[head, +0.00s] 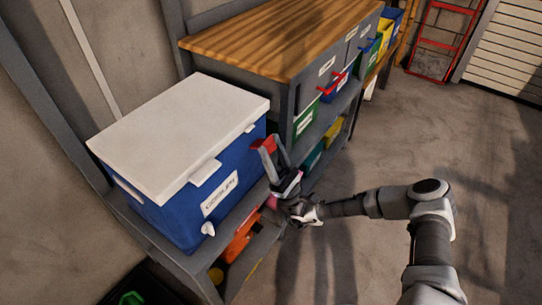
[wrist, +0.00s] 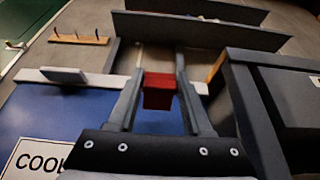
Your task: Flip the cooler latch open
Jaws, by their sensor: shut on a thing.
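The cooler (head: 180,220) is blue with a white lid (head: 180,125), which is down. A pale tab (head: 205,172) projects from the lid's front rim above the label; it also shows in the wrist view (wrist: 62,75). A smaller pale tab (head: 250,128) shows farther right on the rim. I cannot tell which is the latch. My gripper (head: 268,148) is beside the cooler's front right corner, shut on a small red block (wrist: 158,92) between its fingers. I cannot tell whether the block is attached to the cooler.
The cooler stands on a grey shelf unit (head: 185,268). A grey workbench with a wooden top (head: 285,35) and drawers stands close to the cooler's right. An orange item (head: 238,245) lies on the shelf below. The concrete floor (head: 440,140) at right is clear.

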